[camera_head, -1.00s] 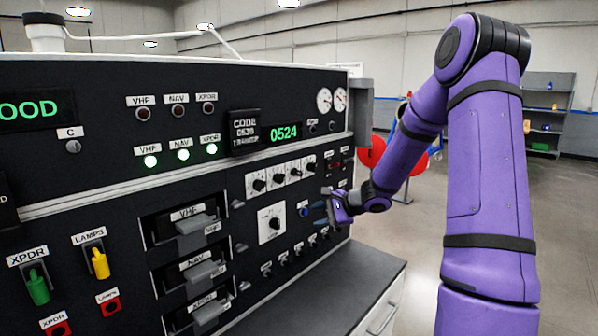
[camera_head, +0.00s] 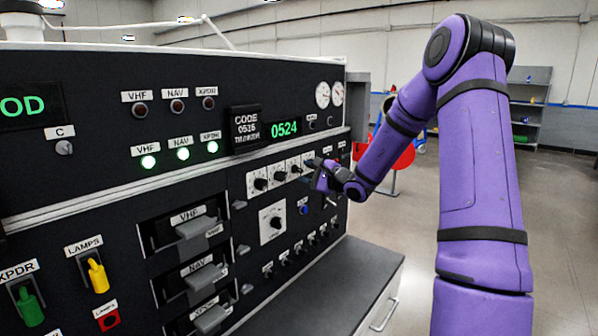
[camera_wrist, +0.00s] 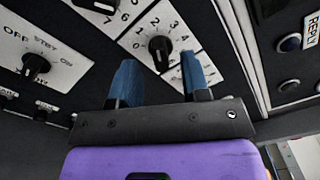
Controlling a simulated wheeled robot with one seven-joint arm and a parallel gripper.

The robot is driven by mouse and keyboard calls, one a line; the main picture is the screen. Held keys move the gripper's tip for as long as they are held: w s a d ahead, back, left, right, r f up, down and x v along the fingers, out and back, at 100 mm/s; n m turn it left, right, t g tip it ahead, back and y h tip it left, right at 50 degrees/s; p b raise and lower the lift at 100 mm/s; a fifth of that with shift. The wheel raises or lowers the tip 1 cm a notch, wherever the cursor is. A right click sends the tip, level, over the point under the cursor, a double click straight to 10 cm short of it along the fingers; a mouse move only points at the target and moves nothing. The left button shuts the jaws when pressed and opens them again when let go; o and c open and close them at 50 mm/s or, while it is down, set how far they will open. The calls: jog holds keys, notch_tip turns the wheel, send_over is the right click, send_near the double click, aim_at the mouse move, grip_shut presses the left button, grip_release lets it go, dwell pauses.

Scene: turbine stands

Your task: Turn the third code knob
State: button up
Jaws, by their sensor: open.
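The code knobs are a row of black knobs on white numbered plates on the console. The third code knob (camera_head: 296,169) shows just left of my gripper (camera_head: 312,165); the fourth is hidden behind my fingers. In the wrist view, a black knob (camera_wrist: 160,48), seemingly the third, lies just beyond and between the blue fingertips of my open gripper (camera_wrist: 159,66). No contact is visible. The right finger covers part of the last plate. The green code display (camera_head: 285,129) reads 0524.
A larger knob plate (camera_head: 272,224) sits below the row, with several small switches under it. Grey VHF and NAV handles (camera_head: 197,228) stick out at left. A dark ledge (camera_head: 335,275) runs below the panel. Open floor lies to the right.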

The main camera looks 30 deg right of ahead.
aim_at(300, 169)
jog(key=shift+x, duration=1.75)
grip_shut()
jog(key=m, duration=0.4)
jog(key=shift+r, duration=0.1)
jog(key=shift+d+m, duration=0.15)
jog(key=shift+m, duration=1.65)
